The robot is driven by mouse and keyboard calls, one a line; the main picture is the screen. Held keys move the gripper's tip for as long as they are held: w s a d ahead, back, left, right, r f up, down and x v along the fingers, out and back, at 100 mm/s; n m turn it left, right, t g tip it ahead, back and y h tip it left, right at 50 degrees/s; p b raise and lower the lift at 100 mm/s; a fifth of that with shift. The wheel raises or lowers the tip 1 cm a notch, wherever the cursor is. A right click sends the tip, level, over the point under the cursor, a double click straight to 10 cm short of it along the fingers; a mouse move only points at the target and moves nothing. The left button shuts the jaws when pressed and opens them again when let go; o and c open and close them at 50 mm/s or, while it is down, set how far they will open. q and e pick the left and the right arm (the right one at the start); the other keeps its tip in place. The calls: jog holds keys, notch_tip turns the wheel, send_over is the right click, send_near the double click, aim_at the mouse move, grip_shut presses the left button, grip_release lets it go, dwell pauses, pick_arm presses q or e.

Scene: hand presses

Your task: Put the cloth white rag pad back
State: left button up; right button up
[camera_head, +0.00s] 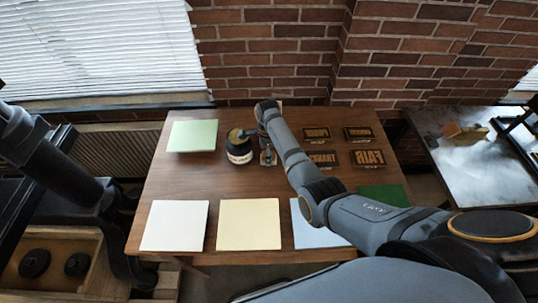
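My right arm reaches in from the lower right across the wooden table (290,188). Its wrist end is near the back edge, and my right gripper (258,132) is mostly hidden beneath it, beside a round black tin with a pale label (239,153). I cannot tell whether the gripper holds anything. A flat white pad or sheet stack (175,226) lies at the table's front left; I cannot tell whether it is the rag pad. A small pale piece shows just behind the wrist, too little to identify. My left gripper is not in view.
Pale green (192,135), cream (249,224), blue (315,232) and dark green (383,194) sheets lie on the table. Several lettered plates (367,158) lie at the right. A small stand (268,157) is beside the tin. A marble-topped table (468,158) stands right; dark machinery stands left.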

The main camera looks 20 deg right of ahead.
jog(key=o, duration=0.8)
jog(key=shift+a+f, duration=0.2)
jog(key=shift+a, duration=0.05)
jog(key=shift+o, duration=1.4)
jog(key=shift+w+d, duration=0.1)
jog(key=shift+o, duration=0.6)
jog(key=shift+d, duration=0.1)
jog(key=shift+r, duration=0.3)
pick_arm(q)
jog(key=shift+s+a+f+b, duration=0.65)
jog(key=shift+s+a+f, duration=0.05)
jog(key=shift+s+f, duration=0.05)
pick_arm(e)
notch_tip(320, 180, up, 12)
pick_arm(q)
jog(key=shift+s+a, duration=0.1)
pick_arm(e)
jog(key=shift+f, duration=0.2)
